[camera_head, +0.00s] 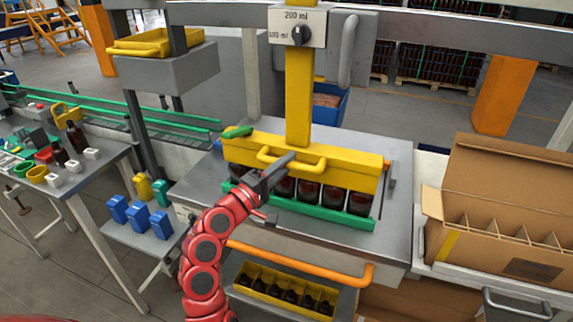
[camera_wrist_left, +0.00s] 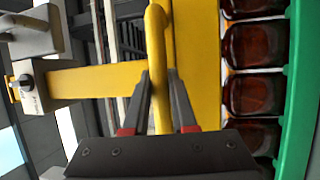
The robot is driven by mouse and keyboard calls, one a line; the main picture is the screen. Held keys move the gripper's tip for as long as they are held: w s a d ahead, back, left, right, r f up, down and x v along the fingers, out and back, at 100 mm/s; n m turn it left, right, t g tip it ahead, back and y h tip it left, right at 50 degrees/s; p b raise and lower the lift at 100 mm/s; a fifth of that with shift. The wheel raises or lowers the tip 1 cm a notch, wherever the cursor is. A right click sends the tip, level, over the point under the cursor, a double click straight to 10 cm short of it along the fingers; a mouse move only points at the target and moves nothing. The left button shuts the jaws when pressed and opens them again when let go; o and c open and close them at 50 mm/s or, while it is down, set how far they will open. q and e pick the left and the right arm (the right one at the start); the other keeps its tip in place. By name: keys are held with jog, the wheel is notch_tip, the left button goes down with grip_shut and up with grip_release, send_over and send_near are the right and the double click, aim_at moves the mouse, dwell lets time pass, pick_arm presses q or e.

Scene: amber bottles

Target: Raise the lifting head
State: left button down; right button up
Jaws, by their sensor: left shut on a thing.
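The yellow lifting head (camera_head: 345,174) is a long bar on a yellow vertical column (camera_head: 299,95). It sits low over a row of amber bottles (camera_head: 308,190), hiding their tops. A yellow handle (camera_head: 310,168) runs along its front. My left gripper (camera_head: 289,158), on a red arm, is shut on the handle near its left end. In the left wrist view the handle (camera_wrist_left: 158,60) passes between the two fingers (camera_wrist_left: 160,100), and amber bottles (camera_wrist_left: 252,92) show at the right. My right gripper is not in view.
A green rail (camera_head: 320,215) runs along the front of the bottles. An open cardboard box (camera_head: 500,200) with dividers stands at right. An orange bar (camera_head: 300,260) and a yellow crate (camera_head: 285,290) are below. A side table (camera_head: 60,185) with small items is at left.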

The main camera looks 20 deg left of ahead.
aim_at(286, 98)
pick_arm(q)
jog(key=shift+r+p, duration=3.8)
jog(key=shift+r, duration=4.8)
jog(key=shift+a, duration=0.1)
jog(key=c, duration=0.9)
grip_release()
jog(key=shift+o, duration=0.9)
jog(key=shift+f, duration=0.1)
